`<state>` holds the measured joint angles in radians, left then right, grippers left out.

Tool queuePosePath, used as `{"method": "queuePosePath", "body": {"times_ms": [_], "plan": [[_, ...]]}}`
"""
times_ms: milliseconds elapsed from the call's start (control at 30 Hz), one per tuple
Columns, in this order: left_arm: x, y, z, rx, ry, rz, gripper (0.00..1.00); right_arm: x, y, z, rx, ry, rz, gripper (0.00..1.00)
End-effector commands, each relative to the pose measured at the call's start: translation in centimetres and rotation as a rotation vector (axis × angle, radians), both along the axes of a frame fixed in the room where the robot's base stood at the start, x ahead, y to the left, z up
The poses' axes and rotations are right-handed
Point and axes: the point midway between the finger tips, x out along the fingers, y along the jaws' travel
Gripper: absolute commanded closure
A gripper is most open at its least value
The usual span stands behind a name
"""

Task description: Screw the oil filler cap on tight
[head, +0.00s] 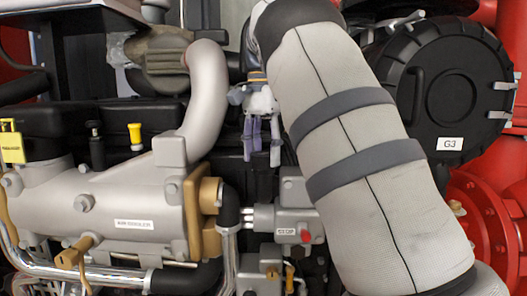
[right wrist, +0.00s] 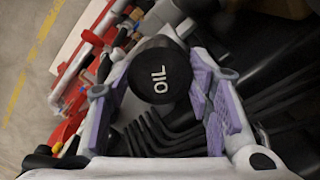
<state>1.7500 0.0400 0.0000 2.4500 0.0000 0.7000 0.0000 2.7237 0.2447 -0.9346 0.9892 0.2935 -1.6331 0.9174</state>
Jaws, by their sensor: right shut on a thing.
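The black oil filler cap (right wrist: 155,68), round and marked "OIL" in white, is in the upper middle of the right wrist view. My right gripper (right wrist: 158,80) is shut on it, with a purple-padded finger on each side. In the head view, my right gripper (head: 262,158) points down over the dark part of the engine, beside my grey-sleeved forearm. I cannot make out the cap there against the black parts. The seat under the cap is hidden, so I cannot tell how far it is threaded. My left gripper is not in view.
A silver pipe (head: 207,95) and a silver cylindrical housing (head: 120,215) are left of the gripper. A grey box with a red button (head: 306,236) is below it. A round black cover marked G3 (head: 452,95) is at right. Black ribbed parts lie close around the cap.

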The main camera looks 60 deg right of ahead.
Motion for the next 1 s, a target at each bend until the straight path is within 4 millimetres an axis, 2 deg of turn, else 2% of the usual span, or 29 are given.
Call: {"method": "queuePosePath", "body": {"times_ms": [67, 267, 400, 500, 533, 600, 633, 1000], "plan": [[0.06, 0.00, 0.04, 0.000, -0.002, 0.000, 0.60, 0.01, -0.05, 0.26, -0.006, -0.005, -0.053, 1.00], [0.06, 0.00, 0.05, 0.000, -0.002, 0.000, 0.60, 0.01, -0.06, 0.29, -0.006, -0.006, -0.058, 1.00], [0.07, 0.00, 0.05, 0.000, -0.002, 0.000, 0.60, 0.00, -0.09, 0.33, -0.008, -0.007, -0.263, 1.00], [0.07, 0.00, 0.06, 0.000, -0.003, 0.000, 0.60, 0.02, -0.08, 0.35, -0.006, -0.008, -0.352, 1.00], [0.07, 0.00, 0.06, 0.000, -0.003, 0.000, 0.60, 0.02, -0.08, 0.36, -0.006, -0.008, -0.352, 0.49], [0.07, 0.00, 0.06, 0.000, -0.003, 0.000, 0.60, 0.02, -0.08, 0.35, -0.005, -0.008, -0.350, 0.33], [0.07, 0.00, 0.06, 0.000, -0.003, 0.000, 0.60, 0.02, -0.07, 0.33, -0.005, -0.007, -0.350, 0.30], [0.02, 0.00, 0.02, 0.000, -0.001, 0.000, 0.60, 0.02, -0.04, 0.10, -0.002, -0.002, -0.348, 0.28]]}}
